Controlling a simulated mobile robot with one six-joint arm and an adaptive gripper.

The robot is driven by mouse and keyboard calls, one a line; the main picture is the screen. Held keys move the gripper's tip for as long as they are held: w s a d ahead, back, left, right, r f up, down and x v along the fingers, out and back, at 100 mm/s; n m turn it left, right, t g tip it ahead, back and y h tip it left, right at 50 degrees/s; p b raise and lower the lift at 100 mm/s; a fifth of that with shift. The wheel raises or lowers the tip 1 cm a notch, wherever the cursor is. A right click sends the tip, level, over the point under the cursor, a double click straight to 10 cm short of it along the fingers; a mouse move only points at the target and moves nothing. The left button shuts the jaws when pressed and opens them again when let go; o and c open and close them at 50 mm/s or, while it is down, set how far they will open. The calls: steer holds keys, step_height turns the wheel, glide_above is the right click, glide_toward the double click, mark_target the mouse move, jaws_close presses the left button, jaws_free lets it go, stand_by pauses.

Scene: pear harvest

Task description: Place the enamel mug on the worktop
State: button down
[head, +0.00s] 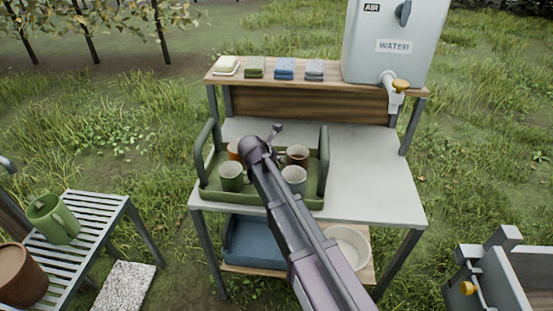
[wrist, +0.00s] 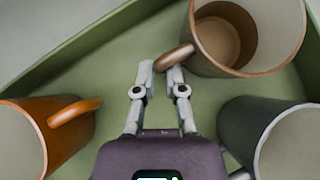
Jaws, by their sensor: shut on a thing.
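A brown mug with a pale inside (head: 297,153) is at the back right of the green tray (head: 262,197), upright. In the wrist view it is at the top right (wrist: 283,62), its handle between my fingertips. My gripper (wrist: 162,72) is shut on that handle; in the head view my arm partly hides the gripper (head: 276,150). I cannot tell whether the mug is lifted off the tray floor. The tray stands on the left of the pale worktop (head: 375,185). Which mug is enamel is not clear.
An orange mug (head: 235,150), a green mug (head: 231,177) and a grey mug (head: 293,180) stand close by in the tray. The tray has raised side handles. The worktop right of it is clear. A water tank (head: 393,45) and folded cloths (head: 285,68) are on the shelf behind.

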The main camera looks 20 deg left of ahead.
steer(key=shift+f, duration=0.15)
steer(key=c, duration=0.7)
jaws_free()
steer(key=p+v, duration=0.9)
steer(key=v, duration=0.4)
steer(key=shift+s+r+p, duration=0.15)
steer(key=shift+r+p, duration=0.2)
steer(key=shift+r, duration=0.1)
